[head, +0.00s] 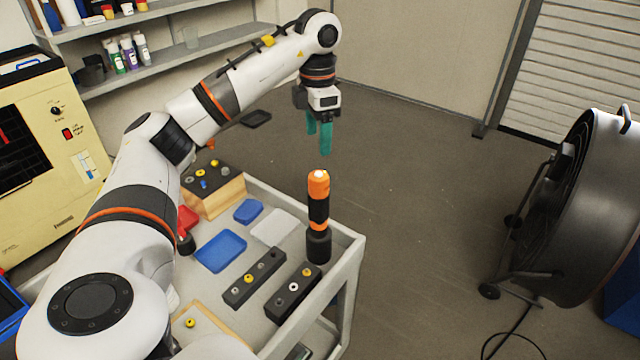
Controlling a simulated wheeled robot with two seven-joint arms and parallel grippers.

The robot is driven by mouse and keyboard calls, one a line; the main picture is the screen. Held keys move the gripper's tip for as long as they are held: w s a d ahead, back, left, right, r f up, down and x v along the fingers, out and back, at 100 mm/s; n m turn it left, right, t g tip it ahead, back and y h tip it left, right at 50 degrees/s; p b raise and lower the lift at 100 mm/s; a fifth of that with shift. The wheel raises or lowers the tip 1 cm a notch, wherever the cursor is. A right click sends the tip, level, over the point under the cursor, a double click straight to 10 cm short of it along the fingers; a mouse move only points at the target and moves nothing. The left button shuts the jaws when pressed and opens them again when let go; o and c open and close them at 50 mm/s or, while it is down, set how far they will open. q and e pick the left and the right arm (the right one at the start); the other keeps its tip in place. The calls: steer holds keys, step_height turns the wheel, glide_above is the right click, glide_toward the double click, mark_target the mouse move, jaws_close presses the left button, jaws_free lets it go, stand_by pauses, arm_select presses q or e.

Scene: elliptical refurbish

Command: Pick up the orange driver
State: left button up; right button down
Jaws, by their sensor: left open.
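The orange driver (318,203) has an orange and black body and stands upright in a dark round holder (318,246) near the right edge of the grey cart (349,262). My left gripper (319,140) has teal fingers that point down. It is open and empty, and in the picture it is just above the driver's top, with a gap between them. How far the fingers are from the driver in depth is hard to tell. My right gripper is not in view.
The cart holds two black blocks with knobs (254,277) (292,293), a blue tray (221,251), a smaller blue dish (248,211) and a wooden block with knobs (215,188). A large fan (575,210) stands right. Open floor lies between cart and fan.

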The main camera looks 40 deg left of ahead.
mark_target(318, 173)
arm_select(q)
steer(key=shift+s+d+f+b, duration=0.2)
steer(key=shift+s+f+b, duration=0.15)
steer(key=shift+s, duration=0.05)
steer(key=f, duration=0.3)
steer(key=shift+s+d+f, duration=0.15)
steer(key=shift+s+d, duration=0.2)
steer(key=f, duration=0.2)
steer(key=f+p, duration=0.1)
steer(key=shift+w+a+f, duration=0.15)
steer(key=shift+w, duration=0.1)
step_height(318, 173, down, 3)
steer(key=shift+w+f+p, duration=0.15)
steer(key=shift+p, duration=0.25)
steer(key=shift+a+f, duration=0.1)
steer(key=shift+f, duration=0.05)
steer(key=shift+c, duration=1.2)
steer(key=c, duration=1.2)
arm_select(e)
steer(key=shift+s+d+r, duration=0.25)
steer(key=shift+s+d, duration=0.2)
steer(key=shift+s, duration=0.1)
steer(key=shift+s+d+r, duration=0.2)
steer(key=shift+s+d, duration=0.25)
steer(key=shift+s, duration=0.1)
